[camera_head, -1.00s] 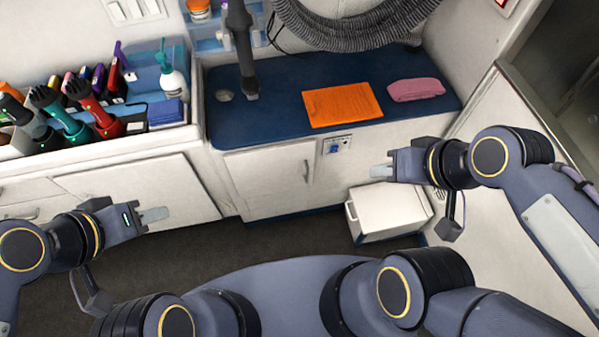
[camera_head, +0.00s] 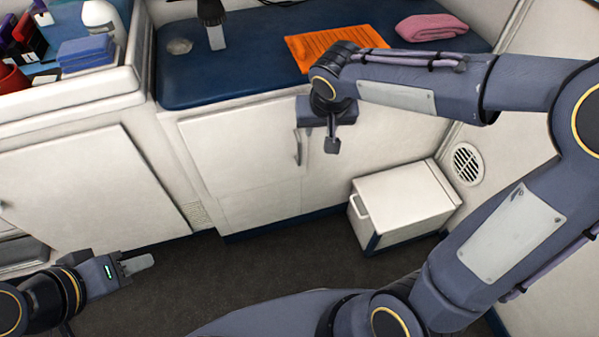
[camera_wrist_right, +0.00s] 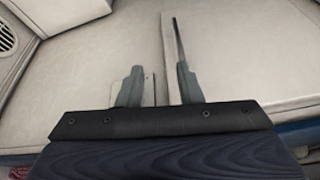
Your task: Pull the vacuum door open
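A white cabinet door (camera_head: 240,155) sits under the blue worktop in the head view and looks closed; I take it as the vacuum door. Its thin upright handle (camera_head: 298,148) is at its right edge, just left of my right gripper (camera_head: 308,112). A thin dark bar (camera_wrist_right: 174,40), probably the handle, shows by the right finger; contact is unclear. My left gripper (camera_head: 138,263) is low at left, away from the door.
A white box (camera_head: 405,200) stands on the floor right of the door. An orange towel (camera_head: 300,52) and a pink towel (camera_head: 430,28) lie on the blue worktop (camera_head: 230,84). Dark floor (camera_head: 200,270) in front of the door is clear.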

